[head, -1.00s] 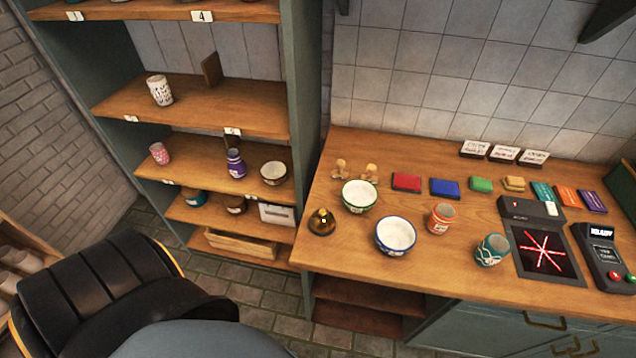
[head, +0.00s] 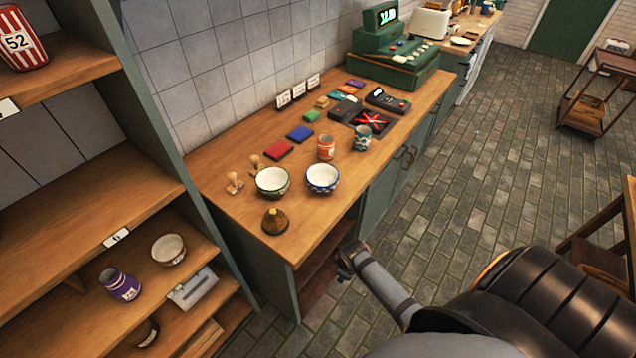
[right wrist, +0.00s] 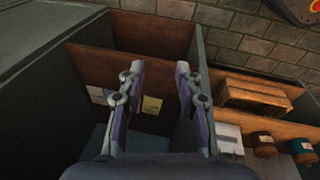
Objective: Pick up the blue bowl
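The blue bowl (head: 322,179), white inside with a blue patterned outside, stands upright on the wooden counter (head: 235,215) near its front edge. A green bowl (head: 272,182) stands just left of it. My right gripper (head: 347,262) is in front of the counter, below and apart from the blue bowl. In the right wrist view my right gripper (right wrist: 160,82) is open and empty, facing the open compartments under the counter. The blue bowl is outside that view. My left gripper is not in view.
A brown bell-shaped pot (head: 275,221) stands at the counter's near corner. An orange cup (head: 326,147) and a teal cup (head: 362,138) stand behind the bowl. Stamps, ink pads and a cash register (head: 398,60) line the counter. Shelves (head: 85,185) rise at left.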

